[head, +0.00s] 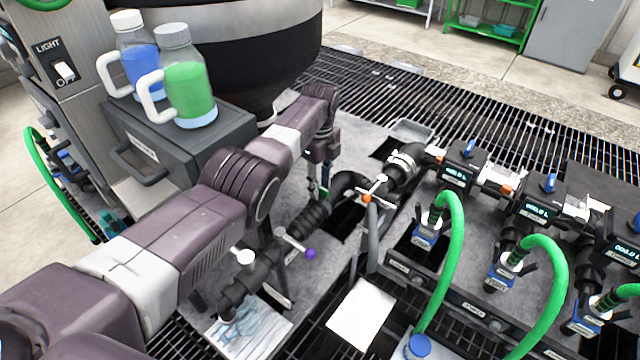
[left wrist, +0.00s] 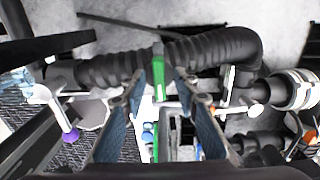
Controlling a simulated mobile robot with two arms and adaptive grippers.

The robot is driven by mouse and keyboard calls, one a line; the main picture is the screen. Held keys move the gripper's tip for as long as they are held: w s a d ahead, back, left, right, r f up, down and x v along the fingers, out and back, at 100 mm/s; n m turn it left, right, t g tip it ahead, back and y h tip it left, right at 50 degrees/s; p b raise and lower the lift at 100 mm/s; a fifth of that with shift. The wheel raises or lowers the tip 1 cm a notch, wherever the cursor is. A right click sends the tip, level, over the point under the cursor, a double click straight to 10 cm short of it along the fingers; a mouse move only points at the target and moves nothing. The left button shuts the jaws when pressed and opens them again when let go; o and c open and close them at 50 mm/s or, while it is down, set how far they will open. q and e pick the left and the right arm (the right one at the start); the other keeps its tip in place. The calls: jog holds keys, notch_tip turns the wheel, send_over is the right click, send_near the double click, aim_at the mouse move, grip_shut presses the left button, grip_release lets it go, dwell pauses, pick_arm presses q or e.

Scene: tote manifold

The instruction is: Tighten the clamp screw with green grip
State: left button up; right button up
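The green grip (left wrist: 160,85) of a clamp screw stands out from a black corrugated hose (left wrist: 205,50) in the left wrist view. My left gripper (left wrist: 161,88) has its two blue-padded fingers apart, one on each side of the green grip, with visible gaps. In the head view my left gripper (head: 321,182) points down by the black hose (head: 312,216), and my arm and the gripper largely hide the green grip there. My right gripper does not show.
A clamp handle with a purple end (head: 310,253) is left of the gripper, and one with an orange part (head: 367,198) is right. Jugs of blue (head: 142,70) and green liquid (head: 190,92) stand on a grey cabinet. Green hoses (head: 455,260) rise at the right.

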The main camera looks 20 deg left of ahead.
aim_at(320, 187)
pick_arm(q)
notch_tip(320, 187, up, 12)
dwell(0.6)
